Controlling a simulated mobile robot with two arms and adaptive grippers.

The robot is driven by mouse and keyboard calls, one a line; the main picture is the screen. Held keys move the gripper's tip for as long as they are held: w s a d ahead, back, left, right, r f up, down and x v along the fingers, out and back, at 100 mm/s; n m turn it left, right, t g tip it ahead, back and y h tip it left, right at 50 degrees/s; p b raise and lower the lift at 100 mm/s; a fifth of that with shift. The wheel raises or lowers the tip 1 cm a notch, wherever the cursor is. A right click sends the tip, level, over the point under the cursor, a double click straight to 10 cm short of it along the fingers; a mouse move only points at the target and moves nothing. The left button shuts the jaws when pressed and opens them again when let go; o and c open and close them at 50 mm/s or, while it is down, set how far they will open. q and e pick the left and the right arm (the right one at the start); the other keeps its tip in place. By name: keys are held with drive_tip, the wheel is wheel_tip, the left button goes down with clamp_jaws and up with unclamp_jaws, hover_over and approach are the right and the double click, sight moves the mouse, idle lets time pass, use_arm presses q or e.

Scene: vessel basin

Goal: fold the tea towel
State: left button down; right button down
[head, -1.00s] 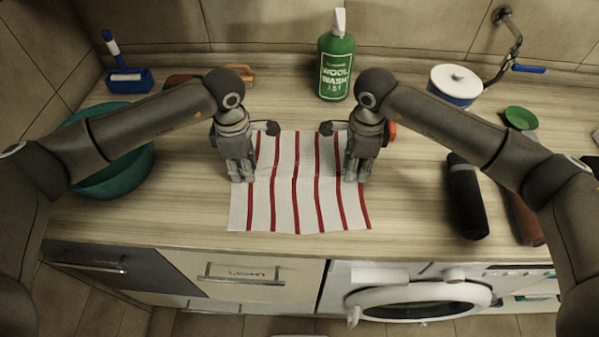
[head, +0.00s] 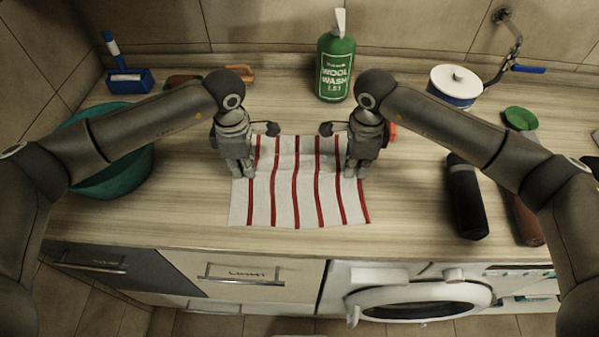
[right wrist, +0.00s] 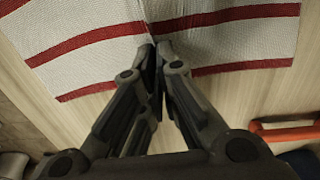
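The tea towel (head: 297,195), white with red stripes, lies spread on the counter with a slight crease across it between my grippers. My left gripper (head: 241,176) is at its left edge, fingers close together on the cloth. My right gripper (head: 355,175) is at its right edge. In the right wrist view my right gripper (right wrist: 158,48) has its fingertips shut on the edge of the tea towel (right wrist: 90,65), which puckers there. The left fingertips' hold is small in the head view, but the cloth moves with them.
A green wool wash bottle (head: 336,65) stands behind the towel. A teal basin (head: 115,180) is at the left, partly behind my left arm. A dark bottle (head: 467,198) lies at the right, and a white lidded pot (head: 455,85) stands at the back right. Bare counter lies in front of the towel.

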use_arm(q)
drive_tip(key=shift+r, duration=0.15)
use_arm(e)
drive_tip(key=shift+r, duration=0.1)
